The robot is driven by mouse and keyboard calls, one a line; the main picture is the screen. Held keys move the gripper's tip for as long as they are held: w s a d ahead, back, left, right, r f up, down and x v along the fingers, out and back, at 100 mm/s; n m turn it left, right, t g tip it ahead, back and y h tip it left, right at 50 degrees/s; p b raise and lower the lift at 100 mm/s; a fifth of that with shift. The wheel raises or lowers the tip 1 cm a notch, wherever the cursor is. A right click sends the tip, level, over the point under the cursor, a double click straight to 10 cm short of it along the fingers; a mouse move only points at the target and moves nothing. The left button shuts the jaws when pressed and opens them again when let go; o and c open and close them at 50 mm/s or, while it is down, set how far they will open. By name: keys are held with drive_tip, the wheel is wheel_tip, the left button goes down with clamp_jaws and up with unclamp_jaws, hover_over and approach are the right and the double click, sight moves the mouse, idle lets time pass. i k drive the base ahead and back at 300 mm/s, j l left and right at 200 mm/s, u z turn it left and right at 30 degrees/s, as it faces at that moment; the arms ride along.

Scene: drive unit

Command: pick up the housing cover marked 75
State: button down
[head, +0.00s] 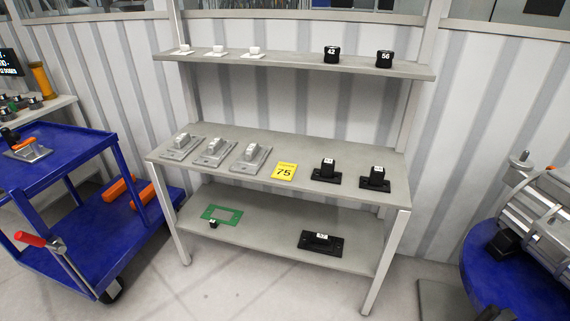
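A yellow square plate or card marked 75 (284,172) lies flat on the bench top (225,135), between the grey parts and the black parts. Three grey housing-like parts, the left (182,146), the middle (214,152) and the right (251,157), stand in a row to its left; I see no readable number on them. Two black blocks on flat bases, one (327,173) and another (376,180), stand to its right; their small white labels are too small to read. My gripper is not in view.
The upper shelf (290,63) holds small white parts (219,51) and black caps marked 42 (331,53) and 56 (384,58). A green frame (222,214) and a black part (321,242) lie on the lower shelf. A blue cart (60,147) stands left; a blue round stand (520,285) is right.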

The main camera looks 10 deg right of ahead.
sight(218, 148)
drive_tip(key=i+j, duration=0.45)
drive_tip(key=i, duration=0.15)
drive_tip(key=i+j, duration=0.4)
drive_tip(key=i, duration=0.15)
drive_tip(key=i+j, duration=0.45)
drive_tip(key=i, duration=0.15)
